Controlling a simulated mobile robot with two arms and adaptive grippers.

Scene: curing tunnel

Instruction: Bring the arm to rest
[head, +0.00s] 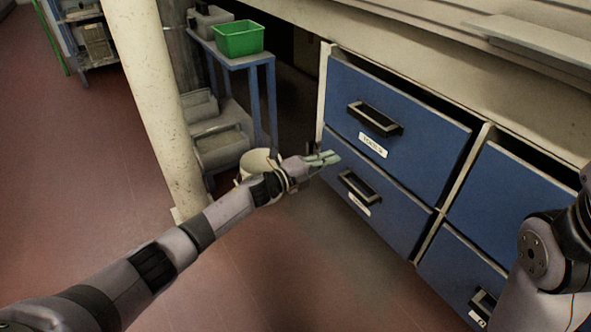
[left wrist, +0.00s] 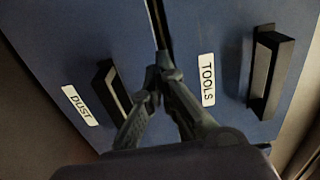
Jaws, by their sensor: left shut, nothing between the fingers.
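My left arm (head: 215,218) reaches from the lower left across the floor toward a blue drawer cabinet. My left gripper (head: 328,159) is shut and empty, close in front of the left column of drawers, near the gap between the upper and lower drawer. In the left wrist view its fingertips (left wrist: 160,72) meet between the drawer labelled TOOLS (left wrist: 225,60) and the drawer labelled DUST (left wrist: 85,70). I cannot tell whether it touches a drawer front. Part of my right arm (head: 545,255) shows at the right edge; its gripper is out of view.
The upper left drawer (head: 425,125) and lower left drawer (head: 385,215) have black handles. A pale worktop (head: 430,50) overhangs them. A pale post (head: 155,100) stands left, beside a blue stand (head: 268,95) with a green bin (head: 240,40). A white bucket (head: 258,162) stands behind my gripper. Floor in front is clear.

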